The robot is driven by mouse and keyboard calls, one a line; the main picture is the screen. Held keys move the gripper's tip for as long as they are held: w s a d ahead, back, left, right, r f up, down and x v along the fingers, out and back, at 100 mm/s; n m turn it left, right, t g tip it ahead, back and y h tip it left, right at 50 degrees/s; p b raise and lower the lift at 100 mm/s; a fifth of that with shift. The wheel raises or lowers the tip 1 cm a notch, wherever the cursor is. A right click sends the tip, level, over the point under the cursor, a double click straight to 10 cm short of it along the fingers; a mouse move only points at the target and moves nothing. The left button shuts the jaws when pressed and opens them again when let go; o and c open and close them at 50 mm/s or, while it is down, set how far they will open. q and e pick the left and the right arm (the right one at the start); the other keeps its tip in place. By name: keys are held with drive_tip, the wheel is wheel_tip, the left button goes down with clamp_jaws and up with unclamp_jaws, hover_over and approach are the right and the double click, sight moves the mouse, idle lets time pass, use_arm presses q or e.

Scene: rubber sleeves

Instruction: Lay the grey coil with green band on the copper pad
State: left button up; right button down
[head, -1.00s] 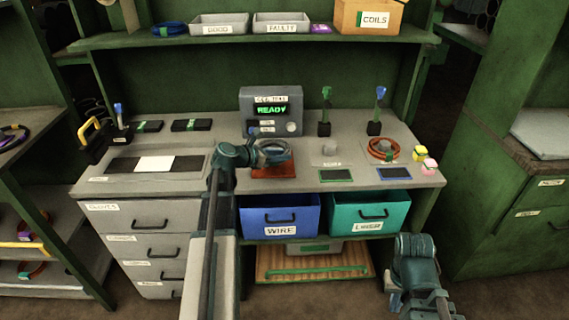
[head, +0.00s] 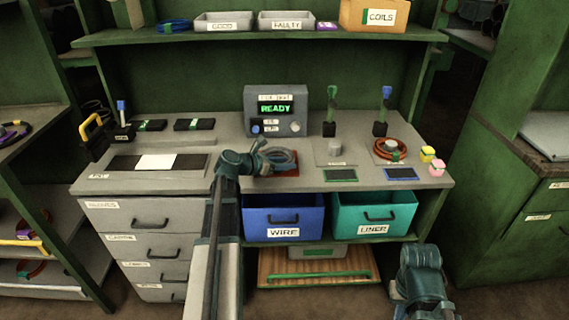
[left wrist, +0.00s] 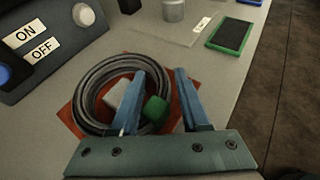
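The grey coil with green band (head: 284,158) lies over the copper pad (head: 292,173) near the bench's front edge. In the left wrist view the coil (left wrist: 85,88) lies over the red-brown pad (left wrist: 66,112), whose corners stick out around it. The green band (left wrist: 155,109) is on its near right side. My left gripper (left wrist: 158,80) is low at the coil, one finger inside the ring and one outside. A gap shows between the green band and the outer finger, so it looks open. My right arm is at the lower right; its fingers do not show.
A control box (head: 276,112) reading READY stands behind the coil. To the right are a grey cylinder (head: 335,146) and a red-brown coil (head: 386,150) on plates. WIRE (head: 284,217) and LINER (head: 372,213) bins sit below the front edge.

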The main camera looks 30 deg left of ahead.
use_arm(q)
drive_tip(key=shift+r, duration=0.15)
drive_tip(key=shift+s+a+r+p, duration=0.1)
drive_tip(key=shift+s+r+p, duration=0.05)
drive_tip(key=shift+s+p, duration=0.2)
drive_tip(key=p+v, duration=0.4)
drive_tip(key=v, duration=0.7)
drive_tip(key=shift+s, duration=0.1)
